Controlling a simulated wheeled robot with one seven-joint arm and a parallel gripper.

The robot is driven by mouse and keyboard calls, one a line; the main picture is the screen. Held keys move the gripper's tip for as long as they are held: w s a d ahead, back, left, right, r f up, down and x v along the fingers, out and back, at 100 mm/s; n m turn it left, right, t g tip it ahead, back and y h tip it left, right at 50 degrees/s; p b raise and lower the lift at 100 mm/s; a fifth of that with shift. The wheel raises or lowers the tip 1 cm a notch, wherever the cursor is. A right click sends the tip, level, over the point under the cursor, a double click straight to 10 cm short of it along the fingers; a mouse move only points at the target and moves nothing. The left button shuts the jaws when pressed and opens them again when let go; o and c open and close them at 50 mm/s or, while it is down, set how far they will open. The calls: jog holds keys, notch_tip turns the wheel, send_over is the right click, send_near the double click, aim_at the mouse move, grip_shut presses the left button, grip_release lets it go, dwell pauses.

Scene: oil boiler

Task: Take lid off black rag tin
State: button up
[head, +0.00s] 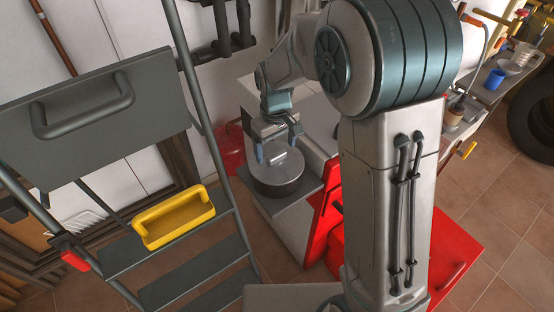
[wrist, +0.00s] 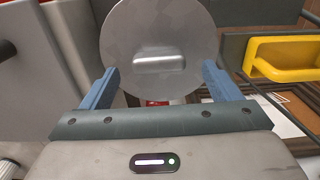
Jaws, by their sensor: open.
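The rag tin (head: 276,188) is a short round dark tin on a grey surface in the middle of the head view. Its lid (head: 277,168) is a grey disc lying on top. In the wrist view the lid (wrist: 159,25) fills the upper middle, with a pale raised handle (wrist: 159,61) across it. My gripper (head: 277,153) is over the lid, pointing down. Its blue fingers (wrist: 159,86) are open, one on each side of the handle in the wrist view, with nothing between them. I cannot tell how far the fingertips are above the lid. The tin's wall is hidden in the wrist view.
A yellow tray (head: 174,218) sits on a grey stepladder (head: 196,272) left of the tin. A red container (head: 231,148) stands behind the tin. Red cabinet parts (head: 455,250) lie to the right. A blue cup (head: 494,79) is on the far bench.

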jog(key=shift+d+f, duration=0.1)
jog(key=shift+f, duration=1.25)
jog(key=c, duration=1)
jog(key=shift+c, duration=0.2)
jog(key=shift+r, duration=0.1)
jog(key=shift+w+r, duration=0.1)
jog(key=shift+r, duration=0.3)
jog(key=r, duration=0.3)
jog(key=shift+s+d+r+b, duration=0.15)
jog(key=shift+s+r+b, duration=0.2)
jog(key=shift+s+b, duration=0.05)
jog(key=s+d+r, duration=0.1)
jog(key=s+r, duration=0.1)
jog(key=s, duration=0.1)
jog(key=s+d+r+b, duration=0.1)
jog(key=s+d+r, duration=0.1)
jog(key=s, duration=0.1)
jog(key=s+d+r, duration=0.1)
jog(key=s+r, duration=0.1)
jog(key=s, duration=0.2)
jog(key=shift+d+r, duration=0.15)
jog(key=shift+r, duration=0.05)
jog(key=shift+c, duration=0.2)
